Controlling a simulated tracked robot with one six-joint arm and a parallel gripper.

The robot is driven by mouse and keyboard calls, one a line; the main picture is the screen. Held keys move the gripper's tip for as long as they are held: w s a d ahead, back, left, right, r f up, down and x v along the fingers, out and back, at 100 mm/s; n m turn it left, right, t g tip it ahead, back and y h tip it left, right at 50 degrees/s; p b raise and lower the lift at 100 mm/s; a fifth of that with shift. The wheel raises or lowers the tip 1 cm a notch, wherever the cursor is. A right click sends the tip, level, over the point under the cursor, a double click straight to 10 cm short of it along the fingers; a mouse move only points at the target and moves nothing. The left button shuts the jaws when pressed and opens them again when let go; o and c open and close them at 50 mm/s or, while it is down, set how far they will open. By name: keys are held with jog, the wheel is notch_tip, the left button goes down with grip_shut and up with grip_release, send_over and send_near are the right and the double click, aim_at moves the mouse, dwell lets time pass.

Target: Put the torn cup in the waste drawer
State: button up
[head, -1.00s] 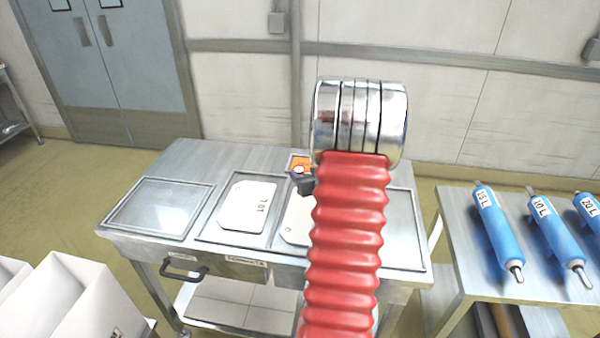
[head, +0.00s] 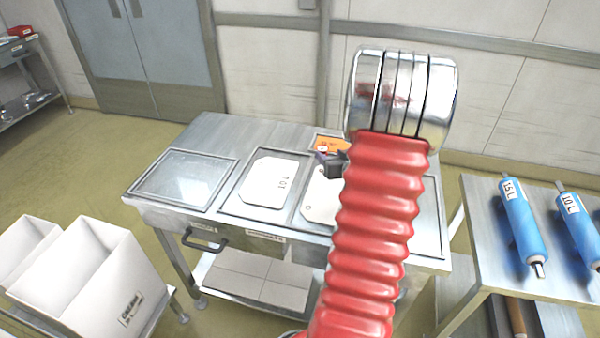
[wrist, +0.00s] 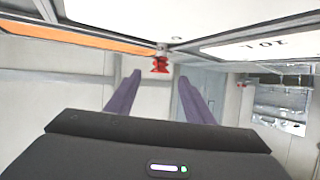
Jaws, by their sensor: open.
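I cannot make out a torn cup in either view. A drawer front (head: 228,236) with a dark bar handle (head: 205,243) is in the front of the steel table, left of centre, and looks shut. Its small labels are too blurred to read. My gripper (wrist: 159,78) is open, with two dark purple fingers apart and nothing seen between them. In the head view only a dark part of it shows past my red arm, over the back of the table near an orange item (head: 331,143). A small red thing (wrist: 160,65) shows beyond the fingertips in the wrist view.
The steel table (head: 225,130) has a glassy panel (head: 185,180) and white plates (head: 266,183) in recesses. White bins (head: 95,270) stand front left. A side table (head: 480,225) with blue rolls (head: 518,222) is at right.

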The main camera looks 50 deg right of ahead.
jog(key=shift+w+a+r, duration=0.25)
jog(key=w+a+r+n+g, duration=0.1)
jog(key=w+a+r, duration=0.1)
jog(key=a+r, duration=0.35)
jog(key=w+a+r+g+y, duration=0.1)
jog(key=a+r, duration=0.1)
jog(key=a, duration=0.7)
jog(key=w+a+r+n+g, duration=0.1)
jog(key=w+a+r, duration=0.1)
jog(key=a+r, duration=0.35)
jog(key=s+a+n+g+y, duration=0.1)
jog(key=s+a, duration=0.4)
jog(key=a, duration=0.5)
jog(key=s+a+n+g+y, duration=0.1)
jog(key=s+a+n+y, duration=0.1)
jog(key=s+a, duration=0.4)
jog(key=s+a+r+n+g+y, duration=0.1)
jog(key=s+a+y, duration=0.2)
jog(key=a, duration=1.1)
jog(key=s, duration=0.3)
jog(key=shift+n, duration=0.4)
jog(key=shift+o, duration=0.6)
jog(key=shift+r, duration=0.1)
jog(key=shift+c, duration=0.7)
